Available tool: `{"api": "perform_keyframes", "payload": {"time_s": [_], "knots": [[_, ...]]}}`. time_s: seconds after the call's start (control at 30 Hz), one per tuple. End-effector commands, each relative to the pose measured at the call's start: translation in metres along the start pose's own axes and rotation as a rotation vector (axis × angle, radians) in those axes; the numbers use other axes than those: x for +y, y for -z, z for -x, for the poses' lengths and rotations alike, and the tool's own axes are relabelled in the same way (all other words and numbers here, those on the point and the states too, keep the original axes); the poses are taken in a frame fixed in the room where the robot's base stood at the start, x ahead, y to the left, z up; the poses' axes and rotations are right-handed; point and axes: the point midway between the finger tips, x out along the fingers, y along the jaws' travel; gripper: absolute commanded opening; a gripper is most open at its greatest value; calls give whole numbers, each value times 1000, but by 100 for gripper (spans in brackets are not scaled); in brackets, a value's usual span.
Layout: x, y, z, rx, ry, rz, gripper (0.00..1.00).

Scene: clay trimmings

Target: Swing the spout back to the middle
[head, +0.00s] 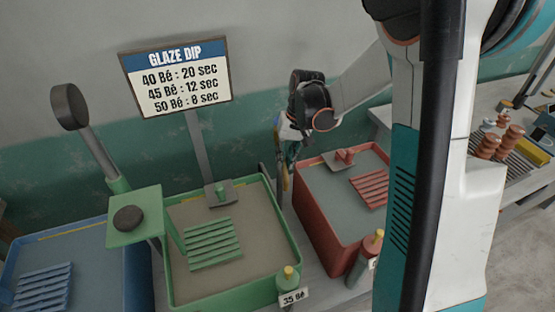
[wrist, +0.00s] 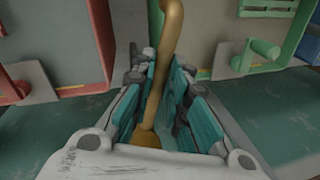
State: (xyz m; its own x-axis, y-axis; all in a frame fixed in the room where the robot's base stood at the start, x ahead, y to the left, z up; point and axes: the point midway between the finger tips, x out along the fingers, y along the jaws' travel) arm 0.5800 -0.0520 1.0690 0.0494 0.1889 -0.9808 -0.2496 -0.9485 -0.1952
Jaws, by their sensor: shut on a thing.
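The spout is a brass-coloured curved pipe (wrist: 170,50) that runs up between my fingers in the wrist view. My gripper (wrist: 158,85) has its teal finger pads on both sides of the pipe and is shut on it. In the head view my gripper (head: 287,155) is low by the back wall, above the gap between the green basin (head: 292,232) and the red basin (head: 318,226). Little of the spout shows there, as my gripper covers most of it. The spout's outlet end is not clear in either view.
A blue basin (head: 122,262) stands at the left. A glaze dip sign (head: 175,78) stands behind the green basin. A green stand with a dark disc (head: 128,218) rises at its left. Small bottles (head: 288,288) stand at the front.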

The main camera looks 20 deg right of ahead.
Motion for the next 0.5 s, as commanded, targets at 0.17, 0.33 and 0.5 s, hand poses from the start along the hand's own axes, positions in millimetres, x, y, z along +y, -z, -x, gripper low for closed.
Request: {"api": "perform_keyframes", "payload": {"time_s": [0.17,0.33,0.5], "knots": [[13,2,2,-23,0,112,0],[20,4,4,-37,0,191,0],[25,5,5,-47,0,236,0]]}}
